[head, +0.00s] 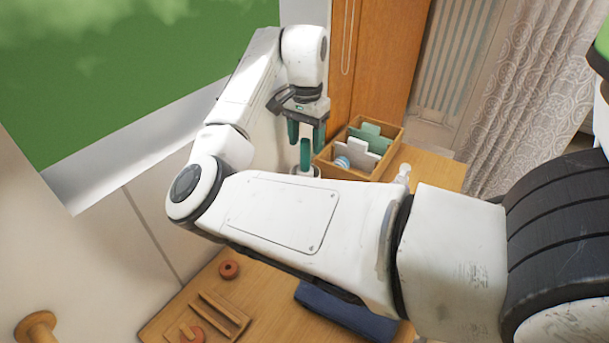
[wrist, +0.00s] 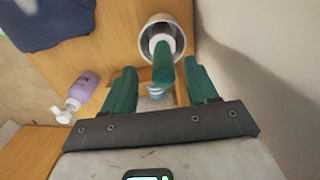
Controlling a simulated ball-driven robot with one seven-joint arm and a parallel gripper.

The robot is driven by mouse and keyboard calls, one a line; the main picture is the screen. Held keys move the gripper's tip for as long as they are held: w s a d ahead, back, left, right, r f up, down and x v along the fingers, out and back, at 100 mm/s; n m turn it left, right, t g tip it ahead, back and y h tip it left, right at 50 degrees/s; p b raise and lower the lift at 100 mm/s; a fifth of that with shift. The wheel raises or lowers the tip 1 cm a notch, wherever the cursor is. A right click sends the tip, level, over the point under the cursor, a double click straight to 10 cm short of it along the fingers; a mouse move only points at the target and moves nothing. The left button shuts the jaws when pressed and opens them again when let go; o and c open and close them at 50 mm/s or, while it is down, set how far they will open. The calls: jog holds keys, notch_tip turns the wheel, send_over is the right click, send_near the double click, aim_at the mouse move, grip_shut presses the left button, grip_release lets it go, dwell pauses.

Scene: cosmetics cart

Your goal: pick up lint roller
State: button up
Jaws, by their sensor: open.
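The lint roller has a teal handle (head: 305,153) pointing up and its lower part inside a round white holder (head: 305,171). In the wrist view the handle (wrist: 164,68) rises between my fingers and the pale roller end sits in the holder (wrist: 178,27). My gripper (head: 306,136) hangs fingers-down above it, open and empty. In the wrist view my gripper (wrist: 161,88) has one teal finger on each side of the handle, with gaps visible. Contact with the handle cannot be seen. My arm hides part of the holder in the head view.
A wooden tray (head: 158,326) and dark blue cloth (head: 345,314) lie nearer. A wall borders the cart.

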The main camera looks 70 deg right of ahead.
aim_at(305, 154)
jog(key=shift+w+d+f+p, duration=0.1)
jog(key=shift+f+p, duration=0.15)
jog(key=shift+f, duration=1.1)
jog(key=shift+w+d+f+p, duration=0.1)
jog(key=shift+f+p, duration=0.1)
jog(key=shift+f, duration=1.1)
jog(key=c, duration=1)
grip_shut()
jog(key=shift+r, duration=0.2)
